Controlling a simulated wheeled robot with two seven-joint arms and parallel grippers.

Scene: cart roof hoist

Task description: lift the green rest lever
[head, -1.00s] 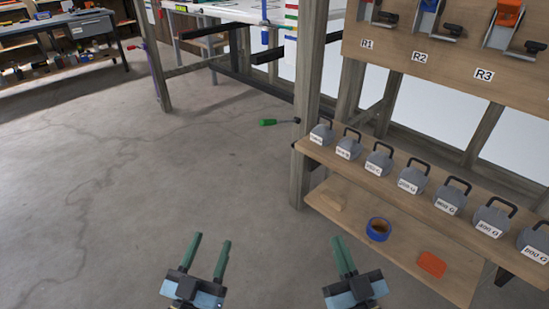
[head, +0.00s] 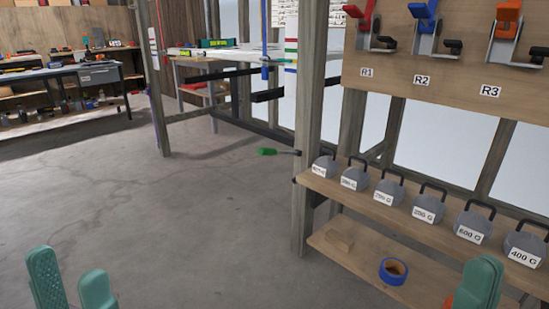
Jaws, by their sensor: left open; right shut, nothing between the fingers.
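The green rest lever (head: 267,152) sticks out to the left from the wooden post in the head view. Its green handle lies about level, on a dark rod that reaches the post. My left gripper (head: 72,285) is at the bottom left, open and empty, its green fingers apart. My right gripper (head: 477,285) is at the bottom right, shut with nothing in it. Both are well apart from the lever, nearer to me.
The wooden post (head: 309,130) stands right of the lever. A shelf (head: 335,187) with several labelled grey weights runs to the right. A blue tape roll (head: 393,271) lies below. Coloured clamps hang on a board (head: 400,66). The floor (head: 190,215) on the left is clear.

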